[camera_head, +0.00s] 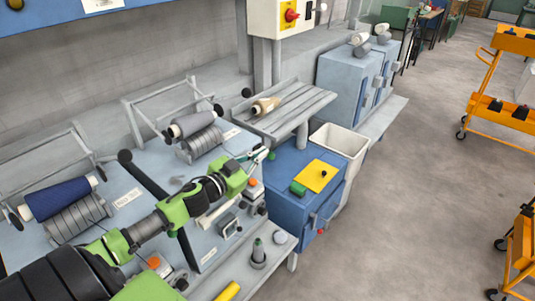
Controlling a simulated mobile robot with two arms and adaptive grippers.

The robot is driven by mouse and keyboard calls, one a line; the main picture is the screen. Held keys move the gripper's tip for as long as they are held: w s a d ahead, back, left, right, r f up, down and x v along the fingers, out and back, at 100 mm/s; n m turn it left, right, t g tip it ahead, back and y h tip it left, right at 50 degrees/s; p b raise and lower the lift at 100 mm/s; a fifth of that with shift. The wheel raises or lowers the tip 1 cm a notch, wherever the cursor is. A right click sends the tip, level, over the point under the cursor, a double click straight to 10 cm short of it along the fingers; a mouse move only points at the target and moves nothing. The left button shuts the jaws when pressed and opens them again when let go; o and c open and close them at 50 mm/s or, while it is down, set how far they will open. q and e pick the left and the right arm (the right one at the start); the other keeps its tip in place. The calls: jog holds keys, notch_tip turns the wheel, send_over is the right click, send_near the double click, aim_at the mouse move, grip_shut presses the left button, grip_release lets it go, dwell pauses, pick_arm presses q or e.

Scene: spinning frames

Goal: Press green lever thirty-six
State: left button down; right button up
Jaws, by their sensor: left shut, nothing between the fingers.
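My left gripper (260,153) reaches in from the left on its green and black arm, and its fingers are shut with nothing between them. A small dark green piece (271,155) shows right at the fingertips; it may be the lever, but I cannot tell if they touch. White label plates on the machine (190,163) are too small to read, so number thirty-six cannot be confirmed. My right gripper is not in view.
A dark blue yarn spool (57,198) and a grey one (192,124) sit on grooved rollers. A slatted tray (290,110) holds a beige cone. A white bin (338,140) stands behind the blue cabinet (285,165). Orange carts (495,85) stand right; the floor between is clear.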

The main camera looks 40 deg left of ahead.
pick_arm(q)
send_over(271, 156)
jog(key=s+d, duration=0.1)
jog(key=s, duration=0.2)
jog(key=shift+w+a+f, duration=0.15)
jog(key=shift+f, duration=0.55)
jog(key=shift+w+a+f, duration=0.1)
jog(key=shift+a+f, duration=0.05)
jog(key=shift+f, duration=0.55)
jog(key=shift+w+a+f, duration=0.15)
jog(key=shift+f, duration=0.55)
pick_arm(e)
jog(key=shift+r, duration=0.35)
